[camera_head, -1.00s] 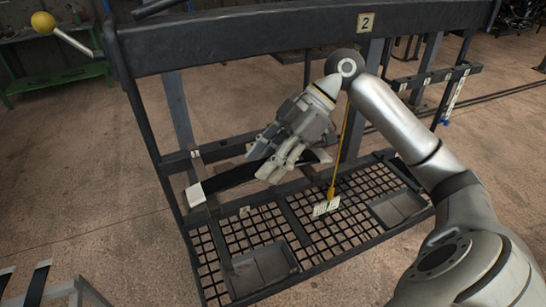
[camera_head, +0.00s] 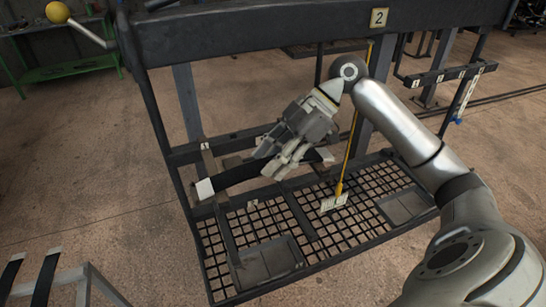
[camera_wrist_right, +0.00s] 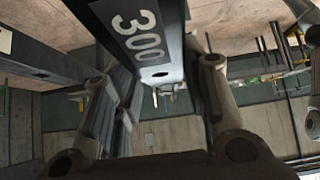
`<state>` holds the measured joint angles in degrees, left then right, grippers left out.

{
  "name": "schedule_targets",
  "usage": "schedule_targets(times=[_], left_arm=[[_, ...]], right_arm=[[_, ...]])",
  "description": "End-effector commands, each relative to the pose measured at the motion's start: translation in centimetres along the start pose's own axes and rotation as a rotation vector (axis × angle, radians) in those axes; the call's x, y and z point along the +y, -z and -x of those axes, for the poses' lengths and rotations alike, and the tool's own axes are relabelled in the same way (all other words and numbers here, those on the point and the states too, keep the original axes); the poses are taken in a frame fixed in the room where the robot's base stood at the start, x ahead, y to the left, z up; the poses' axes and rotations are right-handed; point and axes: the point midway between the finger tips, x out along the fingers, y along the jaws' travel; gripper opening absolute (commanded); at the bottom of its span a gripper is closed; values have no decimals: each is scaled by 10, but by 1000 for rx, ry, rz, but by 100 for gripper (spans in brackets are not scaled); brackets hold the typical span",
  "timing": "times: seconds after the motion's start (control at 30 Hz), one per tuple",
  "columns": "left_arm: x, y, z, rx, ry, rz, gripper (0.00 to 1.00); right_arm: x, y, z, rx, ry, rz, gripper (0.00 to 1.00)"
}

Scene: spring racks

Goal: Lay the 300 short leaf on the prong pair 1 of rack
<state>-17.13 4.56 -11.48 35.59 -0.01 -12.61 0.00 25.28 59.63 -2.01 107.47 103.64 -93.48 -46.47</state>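The 300 short leaf is a dark flat bar with white ends (camera_head: 240,175), with its number readable in the wrist view (camera_wrist_right: 138,35). My right gripper (camera_head: 276,160) covers its middle; in the wrist view its fingers stand on both sides of the leaf and appear shut on it. The leaf lies roughly along the rack's lower rail. The rack (camera_head: 250,38) is a dark frame with a plate marked 2 on its top beam. A small plate marked 1 (camera_head: 205,146) is at the left of the lower rail. Contact between leaf and prongs cannot be made out. My left gripper is out of view.
A grid shelf (camera_head: 335,222) with dark trays (camera_head: 266,262) lies below. A yellow rod with a white tag (camera_head: 334,204) hangs beside the right gripper. A rod with a yellow ball (camera_head: 58,12) juts out at upper left. Dark strips lie on a stand (camera_head: 72,276) at lower left.

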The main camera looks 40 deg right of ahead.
Motion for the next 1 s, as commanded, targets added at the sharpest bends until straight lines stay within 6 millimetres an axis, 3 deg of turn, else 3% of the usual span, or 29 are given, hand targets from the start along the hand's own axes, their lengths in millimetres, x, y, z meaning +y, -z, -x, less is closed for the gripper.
schedule_targets(times=[0.03,0.2,0.57,0.67,1.0], left_arm=[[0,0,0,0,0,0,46],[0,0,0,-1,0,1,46],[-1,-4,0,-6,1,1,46],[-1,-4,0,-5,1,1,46],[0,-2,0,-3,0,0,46]], right_arm=[[0,2,1,3,-3,2,45],[0,1,1,2,-2,1,65],[0,-1,3,-3,1,-2,65],[1,-1,14,-2,-2,-2,65],[1,0,86,0,-4,-1,65]])
